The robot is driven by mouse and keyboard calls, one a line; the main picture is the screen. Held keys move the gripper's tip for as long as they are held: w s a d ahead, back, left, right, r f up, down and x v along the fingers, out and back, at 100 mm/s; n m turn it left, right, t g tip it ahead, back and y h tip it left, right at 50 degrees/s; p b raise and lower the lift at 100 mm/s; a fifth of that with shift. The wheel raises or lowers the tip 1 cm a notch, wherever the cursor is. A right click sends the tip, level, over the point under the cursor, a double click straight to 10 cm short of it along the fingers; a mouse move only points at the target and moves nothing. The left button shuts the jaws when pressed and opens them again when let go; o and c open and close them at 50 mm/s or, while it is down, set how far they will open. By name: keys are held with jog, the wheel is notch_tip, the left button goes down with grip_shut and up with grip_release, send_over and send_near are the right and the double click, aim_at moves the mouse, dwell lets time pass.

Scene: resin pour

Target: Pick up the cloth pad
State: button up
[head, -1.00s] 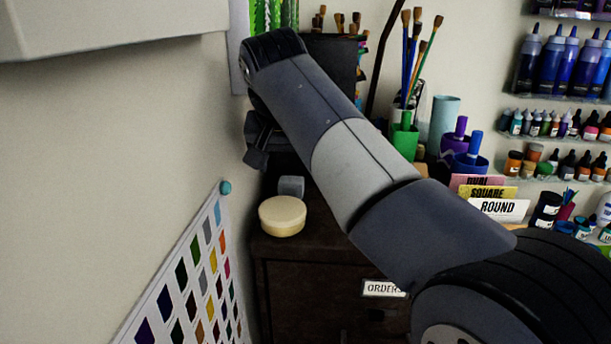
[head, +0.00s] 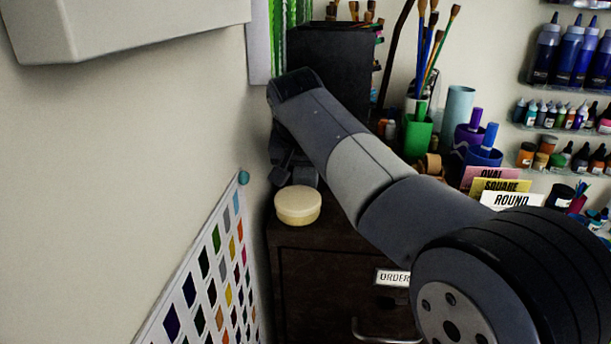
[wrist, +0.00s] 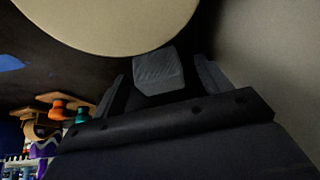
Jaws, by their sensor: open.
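A round cream lidded-looking disc (head: 298,205) stands close to my gripper on the dark cabinet (head: 325,255); it also fills the top of the wrist view (wrist: 110,20). The wall with a colour chart (head: 205,275) is close on the left. Cups, brushes and label cards (head: 510,199) stand right.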

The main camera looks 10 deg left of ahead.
aim_at(306, 171)
jog(key=shift+c, duration=0.4)
jog(key=c, duration=1)
jog(key=shift+o, duration=0.2)
jog(key=shift+s+d+r+b, duration=0.1)
jog(key=shift+d+r+b, duration=0.05)
jog(key=shift+r+b, duration=0.25)
notch_tip(306, 171, up, 6)
jog(key=shift+p, duration=0.35)
jog(key=s+d+b, duration=0.6)
jog(key=s+d, duration=0.7)
jog(key=d, duration=0.1)
jog(key=shift+d, duration=0.35)
jog(key=shift+r, duration=0.1)
